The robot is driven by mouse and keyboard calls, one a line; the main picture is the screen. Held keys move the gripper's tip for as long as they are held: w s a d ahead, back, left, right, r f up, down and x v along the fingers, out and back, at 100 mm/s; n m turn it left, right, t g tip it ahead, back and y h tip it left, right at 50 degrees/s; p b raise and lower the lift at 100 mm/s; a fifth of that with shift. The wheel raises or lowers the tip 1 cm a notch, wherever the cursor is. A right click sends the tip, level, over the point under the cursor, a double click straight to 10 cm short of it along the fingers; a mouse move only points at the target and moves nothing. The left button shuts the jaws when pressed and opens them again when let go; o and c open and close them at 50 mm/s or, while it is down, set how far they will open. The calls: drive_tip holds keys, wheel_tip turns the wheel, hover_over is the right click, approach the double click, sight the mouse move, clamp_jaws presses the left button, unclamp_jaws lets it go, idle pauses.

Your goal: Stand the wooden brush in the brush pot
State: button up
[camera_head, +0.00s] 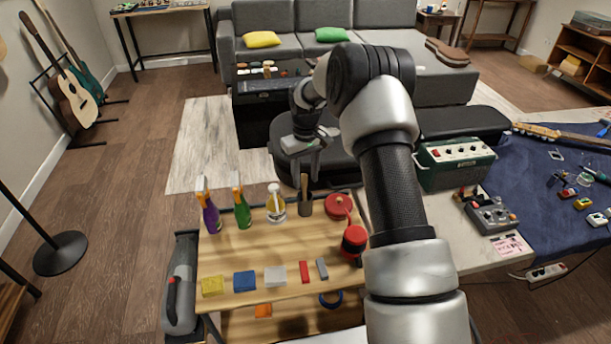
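The brush pot (305,207) is a small dark cylinder near the back edge of the wooden tabletop. A thin wooden brush (304,184) stands nearly upright in its mouth, and the brush's lower end is hidden inside. My gripper (306,177) hangs above the pot with its fingers pointing down. The two fingers look spread apart, with the top of the brush close below or between them. I cannot tell whether they touch the brush.
Coloured blocks line the front of the wooden tabletop (250,255). A black stool (290,165) stands behind.

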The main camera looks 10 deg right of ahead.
wheel_tip(320, 180, up, 18)
drive_tip(key=shift+f, duration=0.25)
idle(0.4)
idle(0.6)
drive_tip(key=s+r+m+t+p, duration=0.1)
drive_tip(key=s+r+t+p, duration=0.15)
drive_tip(key=s+r, duration=1.35)
drive_tip(key=s+m+t+p, duration=0.1)
drive_tip(key=s+m+t, duration=0.1)
drive_tip(key=s, duration=1.8)
drive_tip(key=shift+s+f+m+t, duration=0.2)
drive_tip(key=shift+s+m+t, duration=0.1)
drive_tip(key=shift+t, duration=0.25)
